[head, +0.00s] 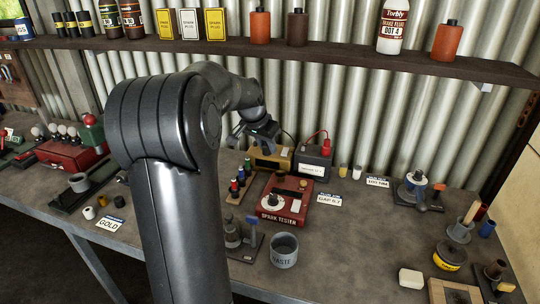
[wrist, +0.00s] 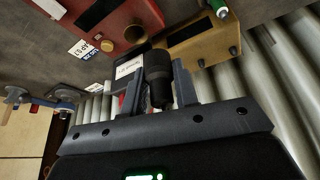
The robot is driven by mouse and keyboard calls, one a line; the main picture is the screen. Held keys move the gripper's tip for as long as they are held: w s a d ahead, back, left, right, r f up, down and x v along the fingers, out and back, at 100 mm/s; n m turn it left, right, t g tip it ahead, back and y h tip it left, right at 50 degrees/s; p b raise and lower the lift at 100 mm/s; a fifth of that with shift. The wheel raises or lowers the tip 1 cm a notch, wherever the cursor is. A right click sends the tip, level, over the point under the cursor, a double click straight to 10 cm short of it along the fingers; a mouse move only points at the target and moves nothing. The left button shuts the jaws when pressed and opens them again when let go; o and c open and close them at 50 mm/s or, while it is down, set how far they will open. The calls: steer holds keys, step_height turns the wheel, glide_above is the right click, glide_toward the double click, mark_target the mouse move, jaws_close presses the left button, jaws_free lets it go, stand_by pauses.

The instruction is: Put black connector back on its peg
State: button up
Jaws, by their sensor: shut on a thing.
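My gripper (wrist: 158,75) is shut on the black connector (wrist: 159,82) in the wrist view; the connector sits between the two fingers. In the head view my gripper (head: 262,132) hangs above the back of the bench, over the tan box (head: 268,160), and the connector cannot be made out there. A dark grey box (head: 312,162) with a red connector and cable stands to the right of the tan box. A small rack (head: 236,190) of coloured upright pieces stands in front of them. I cannot tell which peg belongs to the black connector.
The red spark tester (head: 283,203) stands in front of the boxes. A grey waste cup (head: 284,250) and a wooden-handled tool stand (head: 461,226) are nearer the front and right. A shelf (head: 300,50) with bottles runs above along the corrugated wall. Bare bench lies right of centre.

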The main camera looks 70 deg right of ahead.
steer(key=w+d+n, duration=0.1)
steer(key=w+d, duration=0.2)
steer(key=d, duration=0.1)
steer(key=w+d+n+t, duration=0.1)
steer(key=w+d, duration=0.2)
steer(key=d, duration=0.2)
steer(key=w+d+f+n, duration=0.1)
steer(key=w+d, duration=0.2)
steer(key=d, duration=0.2)
steer(key=shift+w+d+f+n+t, duration=0.1)
steer(key=shift+w+d+n+t, duration=0.05)
steer(key=shift+d+n+t, duration=0.15)
steer(key=shift+f, duration=1.9)
steer(key=shift+f, duration=1.25)
steer(key=o, duration=1.5)
steer(key=shift+r, duration=0.1)
steer(key=shift+r, duration=3.45)
